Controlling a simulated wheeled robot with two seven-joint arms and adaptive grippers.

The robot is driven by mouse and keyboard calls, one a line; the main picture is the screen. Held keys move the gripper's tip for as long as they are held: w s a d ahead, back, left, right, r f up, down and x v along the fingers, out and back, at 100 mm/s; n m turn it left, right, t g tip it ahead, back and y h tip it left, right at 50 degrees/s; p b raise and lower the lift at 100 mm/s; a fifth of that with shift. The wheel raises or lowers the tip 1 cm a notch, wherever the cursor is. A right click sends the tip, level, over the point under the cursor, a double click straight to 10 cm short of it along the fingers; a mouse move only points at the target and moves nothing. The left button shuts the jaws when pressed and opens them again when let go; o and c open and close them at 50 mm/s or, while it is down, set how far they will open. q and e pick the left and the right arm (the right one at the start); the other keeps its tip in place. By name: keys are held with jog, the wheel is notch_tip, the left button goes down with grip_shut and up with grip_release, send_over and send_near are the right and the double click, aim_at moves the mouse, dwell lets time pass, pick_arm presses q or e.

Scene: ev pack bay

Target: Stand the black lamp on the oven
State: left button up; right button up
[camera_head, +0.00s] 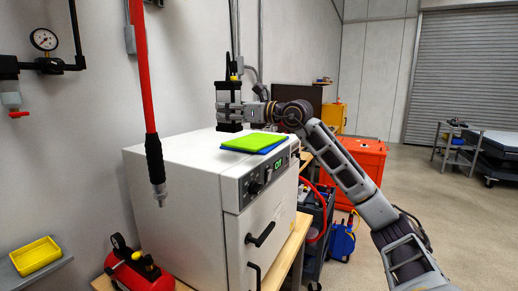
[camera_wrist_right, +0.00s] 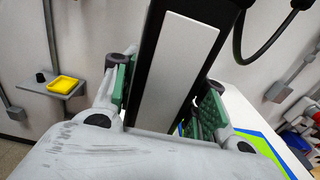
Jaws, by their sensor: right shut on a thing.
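The black lamp (camera_head: 229,92) is upright at the back of the oven (camera_head: 172,160), a white box with a dark control panel and a door. My right gripper (camera_head: 230,111) is shut on the lamp around its middle. In the right wrist view, the lamp (camera_wrist_right: 178,65) shows as a black body with a pale panel, between the green-padded fingers. The lamp's lower end is level with the oven's top in the head view; I cannot tell whether it touches. My left gripper is not in view.
A green pad (camera_head: 255,141) on a blue one lies on the oven's top, right of the lamp. A red compressor (camera_head: 135,272) stands at lower left. The oven's top left is clear.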

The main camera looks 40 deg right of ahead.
aim_at(230, 130)
jog(key=shift+f, duration=3.1)
jog(key=shift+f, duration=0.1)
jog(key=shift+f, duration=1.75)
jog(key=shift+f+b, duration=0.15)
jog(key=shift+b, duration=0.25)
jog(key=o, duration=1)
jog(key=shift+o, duration=0.2)
